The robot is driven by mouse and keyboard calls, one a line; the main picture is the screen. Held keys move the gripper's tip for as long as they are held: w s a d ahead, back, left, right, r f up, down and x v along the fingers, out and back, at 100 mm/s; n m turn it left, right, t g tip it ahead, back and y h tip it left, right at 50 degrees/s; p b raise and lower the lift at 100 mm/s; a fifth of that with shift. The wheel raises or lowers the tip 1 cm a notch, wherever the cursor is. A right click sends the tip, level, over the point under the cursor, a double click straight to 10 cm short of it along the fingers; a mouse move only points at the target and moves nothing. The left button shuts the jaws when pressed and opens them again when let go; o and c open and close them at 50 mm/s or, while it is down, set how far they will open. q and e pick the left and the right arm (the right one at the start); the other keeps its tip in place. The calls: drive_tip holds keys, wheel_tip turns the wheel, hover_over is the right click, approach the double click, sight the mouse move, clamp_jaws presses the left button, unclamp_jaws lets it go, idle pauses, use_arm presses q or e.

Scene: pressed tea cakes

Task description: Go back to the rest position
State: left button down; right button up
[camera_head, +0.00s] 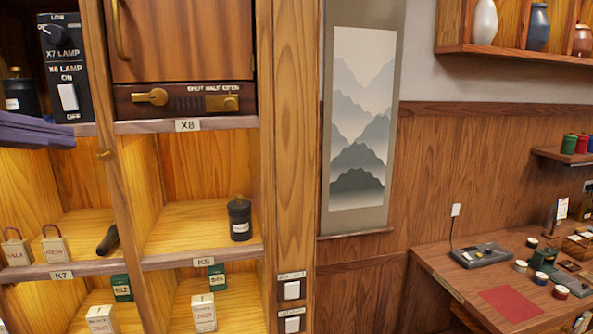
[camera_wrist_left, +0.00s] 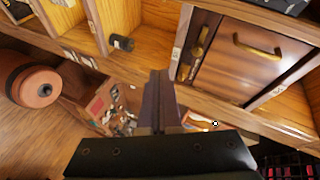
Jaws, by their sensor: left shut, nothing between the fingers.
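My left gripper (camera_head: 66,136) enters the head view from the left edge, in front of the upper left of the wooden shelf cabinet (camera_head: 292,130). Only its dark purple fingers show there. In the left wrist view the fingers (camera_wrist_left: 160,76) are together, with nothing between them. The cabinet lies beyond them, tilted in that view. I cannot tell the exact gap between fingers and cabinet. My right gripper is in neither view.
A black switch box (camera_head: 66,70) sits near the left gripper. A dark jar (camera_head: 240,218) stands in the K8 compartment. A wooden door (camera_head: 182,40) is above X8. A desk (camera_head: 440,262) with small items is at right. A brown round vessel (camera_wrist_left: 36,87) shows in the wrist view.

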use_arm(q)
drive_tip(key=s+d+f+n+g+y, duration=0.1)
drive_tip(key=s+d+f+n+g, duration=0.25)
drive_tip(key=s+f, duration=0.4)
drive_tip(key=s+d+f+n+g, duration=0.25)
drive_tip(key=s+f+n, duration=0.2)
drive_tip(key=f, duration=0.55)
drive_tip(key=s+d+f+n+g, duration=0.2)
drive_tip(key=s+n, duration=0.1)
drive_tip(key=s, duration=0.4)
drive_tip(key=s+d+f+n+g, duration=0.2)
drive_tip(key=s+f, duration=0.1)
drive_tip(key=s, duration=0.4)
drive_tip(key=shift+s+f+n+y, duration=0.25)
drive_tip(key=shift+f+n+y, duration=0.1)
drive_tip(key=shift+n+y, duration=0.05)
